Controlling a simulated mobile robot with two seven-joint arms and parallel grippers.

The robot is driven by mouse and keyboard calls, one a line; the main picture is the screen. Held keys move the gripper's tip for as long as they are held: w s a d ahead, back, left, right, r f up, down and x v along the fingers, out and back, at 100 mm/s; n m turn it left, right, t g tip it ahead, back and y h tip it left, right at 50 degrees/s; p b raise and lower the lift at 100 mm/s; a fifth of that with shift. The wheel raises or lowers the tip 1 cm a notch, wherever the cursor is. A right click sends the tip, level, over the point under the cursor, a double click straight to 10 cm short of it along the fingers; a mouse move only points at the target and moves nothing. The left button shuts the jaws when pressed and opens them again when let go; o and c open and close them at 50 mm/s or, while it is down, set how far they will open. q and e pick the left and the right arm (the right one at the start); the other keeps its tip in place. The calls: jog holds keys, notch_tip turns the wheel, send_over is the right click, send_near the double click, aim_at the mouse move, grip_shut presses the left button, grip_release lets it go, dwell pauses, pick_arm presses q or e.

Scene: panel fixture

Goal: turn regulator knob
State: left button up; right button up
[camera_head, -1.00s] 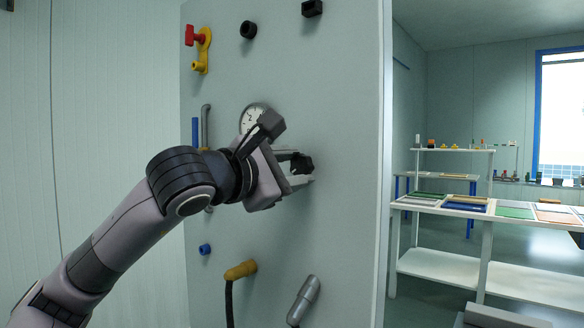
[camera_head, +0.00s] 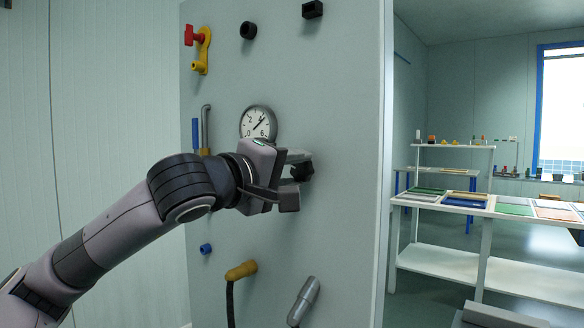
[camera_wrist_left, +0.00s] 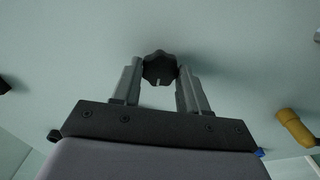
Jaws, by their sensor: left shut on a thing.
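The regulator knob (camera_head: 302,170) is a black lobed knob on the upright grey panel, right of and below the round gauge (camera_head: 258,123). In the left wrist view the knob (camera_wrist_left: 159,69) sits between the two fingers, with a small pale mark on its lower face. My left gripper (camera_head: 297,172) is at the panel and shut on the knob. In the left wrist view the fingers (camera_wrist_left: 159,82) flank the knob on both sides. The gauge needle points to the upper right. My right gripper is not in view.
The panel (camera_head: 340,120) also carries a red and yellow valve (camera_head: 200,45), black fittings (camera_head: 248,30) above, a yellow hose connector (camera_head: 240,270) and a grey cylinder handle (camera_head: 303,300) below. White shelves (camera_head: 490,225) stand in the room at the right.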

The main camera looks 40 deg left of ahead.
pick_arm(q)
jog(key=m+p, duration=0.1)
jog(key=m, duration=0.3)
jog(key=shift+m, duration=0.4)
jog(key=m, duration=0.2)
jog(key=shift+m+p, duration=0.3)
jog(key=m+p, duration=0.1)
jog(key=m, duration=0.5)
jog(key=shift+d+m+p, duration=0.1)
jog(key=shift+m+p, duration=0.2)
jog(key=shift+p, duration=0.05)
jog(key=m, duration=0.2)
jog(key=shift+m+p, duration=0.3)
jog(key=shift+p, duration=0.05)
jog(key=m, duration=0.3)
jog(key=shift+m+p, duration=0.3)
jog(key=shift+p, duration=0.05)
jog(key=shift+f+m, duration=0.15)
jog(key=shift+m, duration=1.05)
jog(key=shift+d+m, duration=0.1)
jog(key=shift+m, duration=1.1)
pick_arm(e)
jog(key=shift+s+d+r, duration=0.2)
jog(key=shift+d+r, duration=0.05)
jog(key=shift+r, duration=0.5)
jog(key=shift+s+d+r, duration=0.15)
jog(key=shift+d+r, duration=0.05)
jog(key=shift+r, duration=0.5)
